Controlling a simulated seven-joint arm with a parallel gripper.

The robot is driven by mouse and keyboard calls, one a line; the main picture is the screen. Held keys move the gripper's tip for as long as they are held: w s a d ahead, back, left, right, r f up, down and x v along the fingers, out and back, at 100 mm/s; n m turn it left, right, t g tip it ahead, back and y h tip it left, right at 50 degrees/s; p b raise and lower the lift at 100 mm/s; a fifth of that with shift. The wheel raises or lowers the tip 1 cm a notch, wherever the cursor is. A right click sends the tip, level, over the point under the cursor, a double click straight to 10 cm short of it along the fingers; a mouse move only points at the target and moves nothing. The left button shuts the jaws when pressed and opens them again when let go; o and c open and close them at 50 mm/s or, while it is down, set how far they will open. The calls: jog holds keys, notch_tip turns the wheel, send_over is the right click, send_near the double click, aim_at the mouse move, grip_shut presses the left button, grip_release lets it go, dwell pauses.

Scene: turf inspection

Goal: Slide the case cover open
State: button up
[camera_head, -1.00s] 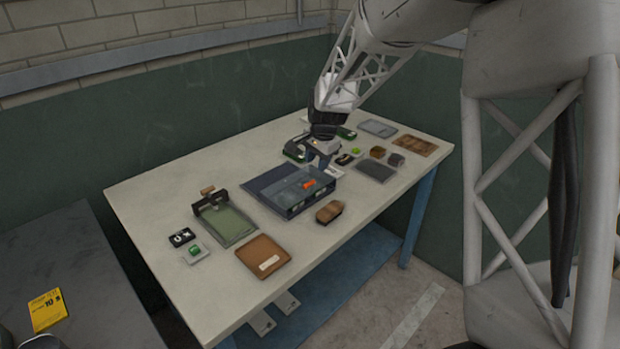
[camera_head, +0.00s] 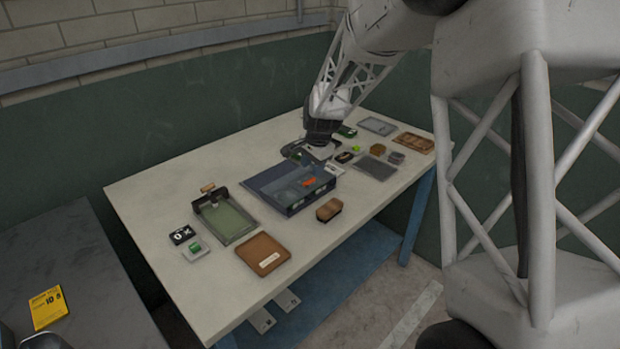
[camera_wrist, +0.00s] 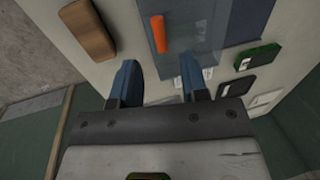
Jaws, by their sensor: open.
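The case (camera_head: 296,208) is a low dark blue box near the middle of the table. Its cover (camera_wrist: 187,35) looks clear and greyish, with an upright orange handle (camera_wrist: 159,34) on it. The handle also shows in the head view (camera_head: 309,182). A flat dark blue panel (camera_head: 262,182) extends from the case's left side; it also shows in the wrist view (camera_wrist: 250,18). My gripper (camera_wrist: 159,72) is open and empty. In the wrist view the handle appears beyond the gap between the blue fingers, apart from them. In the head view the fingertips are hard to make out.
A brown block (camera_head: 329,209) lies close in front of the case. A green tray with a clip (camera_head: 228,222) and a brown board (camera_head: 263,254) lie to the left. Several small items, including a dark grey plate (camera_head: 376,168), crowd the right. The table's left end (camera_head: 150,200) is clear.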

aim_at(310, 180)
jog(key=shift+w+a+f, duration=0.1)
jog(key=shift+a+f, duration=0.05)
jog(key=shift+f, duration=0.75)
jog(key=shift+w+a+f, duration=0.1)
jog(key=shift+w+f, duration=0.05)
jog(key=shift+f, duration=0.7)
jog(key=shift+w+a+f, duration=0.1)
jog(key=shift+a+f, duration=0.05)
jog(key=shift+f, duration=0.75)
jog(key=shift+c, duration=0.5)
grip_shut()
